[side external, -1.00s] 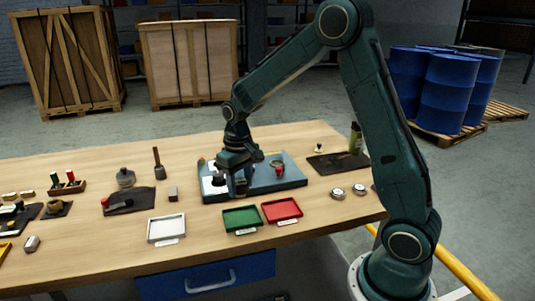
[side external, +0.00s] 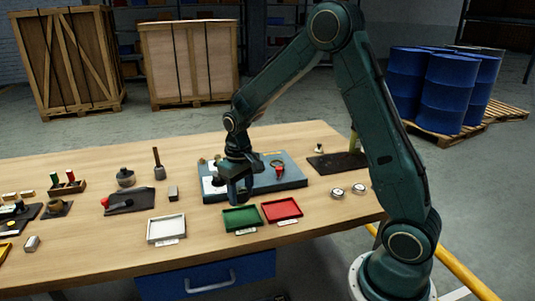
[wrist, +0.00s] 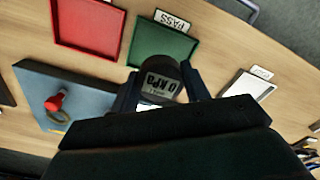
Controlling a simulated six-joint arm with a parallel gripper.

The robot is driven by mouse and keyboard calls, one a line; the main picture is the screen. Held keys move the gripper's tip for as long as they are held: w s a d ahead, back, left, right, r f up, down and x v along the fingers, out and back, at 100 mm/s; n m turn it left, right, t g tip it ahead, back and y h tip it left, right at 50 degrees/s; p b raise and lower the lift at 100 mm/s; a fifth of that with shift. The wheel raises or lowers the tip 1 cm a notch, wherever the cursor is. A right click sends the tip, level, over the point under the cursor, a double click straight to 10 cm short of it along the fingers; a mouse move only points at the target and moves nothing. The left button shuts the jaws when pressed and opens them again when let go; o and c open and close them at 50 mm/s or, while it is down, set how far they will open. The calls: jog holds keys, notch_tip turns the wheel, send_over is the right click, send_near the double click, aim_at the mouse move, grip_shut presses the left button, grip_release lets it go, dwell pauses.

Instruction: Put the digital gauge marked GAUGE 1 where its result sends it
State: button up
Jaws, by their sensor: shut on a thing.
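My gripper (wrist: 160,88) is shut on a dark round digital gauge (wrist: 160,80). Its grey display faces the wrist camera, upside down, and seems to read 0 kPa. Smaller marking on it is too small to read. In the side view my gripper (side external: 240,192) is above the front edge of the blue-grey plate (side external: 292,181), just behind the green tray, and the gauge is hard to make out there. The green tray (side external: 241,219) has a label reading PASS (wrist: 173,21) in the wrist view. The red tray (side external: 282,209) is right of it in the side view.
A white tray (side external: 166,228) with a label stands left of the green one. A red-handled part (side external: 279,171) is on the plate. Two round discs (side external: 348,190) lie to the right. A small grey block (side external: 173,194) and a dark tool board (side external: 130,201) are left.

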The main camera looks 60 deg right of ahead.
aim_at(242, 205)
jog(key=shift+f, duration=2.45)
jog(key=shift+f, duration=0.35)
jog(key=o, duration=1.3)
jog(key=shift+r, duration=0.15)
jog(key=shift+r, duration=3.35)
